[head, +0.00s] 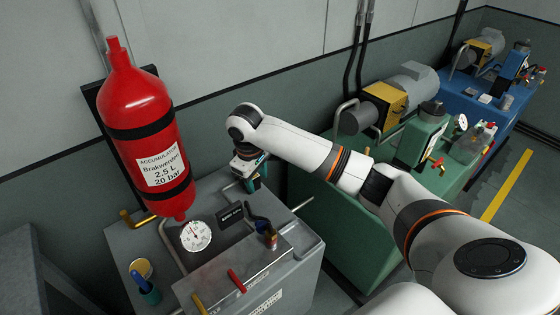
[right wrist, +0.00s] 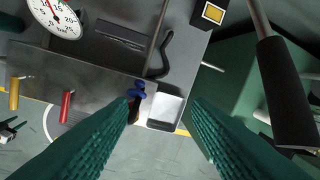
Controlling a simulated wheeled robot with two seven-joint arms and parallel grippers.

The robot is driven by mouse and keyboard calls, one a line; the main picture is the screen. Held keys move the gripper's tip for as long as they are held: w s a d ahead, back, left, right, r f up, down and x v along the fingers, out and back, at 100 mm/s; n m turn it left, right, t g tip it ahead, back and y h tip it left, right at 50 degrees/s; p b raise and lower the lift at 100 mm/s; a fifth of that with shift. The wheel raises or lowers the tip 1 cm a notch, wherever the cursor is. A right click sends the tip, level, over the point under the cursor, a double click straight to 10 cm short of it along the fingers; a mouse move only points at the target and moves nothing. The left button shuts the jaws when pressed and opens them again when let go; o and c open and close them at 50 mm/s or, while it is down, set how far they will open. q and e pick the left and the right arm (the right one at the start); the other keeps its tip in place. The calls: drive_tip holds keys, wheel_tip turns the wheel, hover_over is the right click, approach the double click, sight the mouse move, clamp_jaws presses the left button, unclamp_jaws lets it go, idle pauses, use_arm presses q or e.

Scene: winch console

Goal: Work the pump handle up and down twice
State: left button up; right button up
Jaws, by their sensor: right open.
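A bar with a long black grip, which looks like the pump handle (right wrist: 288,95), runs down the right side of the right wrist view. In the head view I cannot make it out; my arm may hide it. My right gripper (head: 252,186) points down above the back of the grey console (head: 195,265). My left gripper is not in view.
A red accumulator bottle (head: 148,130) stands at the console's back left, with a pressure gauge (head: 196,236) below it. A red lever (head: 237,280) and a yellow lever (head: 198,303) stick out in front. A green unit (head: 340,235) stands right of the console.

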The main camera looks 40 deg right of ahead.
drive_tip(key=w+d+r+m, duration=0.2)
drive_tip(key=w+d+r, duration=0.1)
drive_tip(key=d+r, duration=0.55)
drive_tip(key=f, duration=0.3)
drive_tip(key=d+f+p, duration=0.1)
drive_tip(key=f, duration=0.3)
drive_tip(key=f+p, duration=0.1)
drive_tip(key=f, duration=0.3)
drive_tip(key=shift+w+d, duration=0.3)
drive_tip(key=shift+w, duration=0.05)
clamp_jaws()
